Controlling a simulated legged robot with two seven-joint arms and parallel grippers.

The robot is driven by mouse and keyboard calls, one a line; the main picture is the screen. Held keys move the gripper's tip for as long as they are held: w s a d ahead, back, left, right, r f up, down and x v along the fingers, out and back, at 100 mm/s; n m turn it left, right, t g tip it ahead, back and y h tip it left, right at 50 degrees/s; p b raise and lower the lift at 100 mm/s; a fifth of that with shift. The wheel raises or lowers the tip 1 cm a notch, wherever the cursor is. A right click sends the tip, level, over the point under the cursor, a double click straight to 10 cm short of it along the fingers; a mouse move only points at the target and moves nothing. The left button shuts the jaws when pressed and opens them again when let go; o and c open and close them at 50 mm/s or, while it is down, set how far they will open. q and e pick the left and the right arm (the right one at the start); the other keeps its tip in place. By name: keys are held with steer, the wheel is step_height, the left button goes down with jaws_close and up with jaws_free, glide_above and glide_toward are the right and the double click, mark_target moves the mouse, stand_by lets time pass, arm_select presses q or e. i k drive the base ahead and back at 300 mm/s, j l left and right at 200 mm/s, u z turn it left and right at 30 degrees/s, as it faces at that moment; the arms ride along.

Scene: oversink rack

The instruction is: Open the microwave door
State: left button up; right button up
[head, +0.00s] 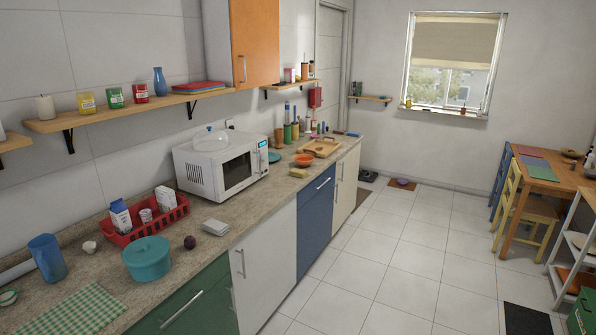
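The microwave (220,166) is a white box on the countertop, left of the middle of the head view. Its front, with a dark window (238,170) and a small lit display at the right, faces the aisle. The door looks shut. A clear dome-shaped cover (210,140) sits on top of it. Neither of my grippers shows in the head view.
On the counter (186,263) left of the microwave are a red basket (150,225), a teal pot (147,259) and a blue cup (47,258). A wall shelf (130,106) hangs above. The tiled floor (390,245) is clear.

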mark_target(233, 169)
steer(key=i+z, duration=0.2)
steer(key=i, duration=0.45)
steer(key=i+z, duration=0.15)
steer(key=i, duration=0.55)
steer(key=i+j+z, duration=0.2)
steer(key=i, duration=0.45)
steer(key=i+u, duration=0.3)
steer(key=i+l+u, duration=0.3)
steer(key=i, duration=0.2)
steer(key=i+j, duration=0.05)
steer(key=j, duration=0.05)
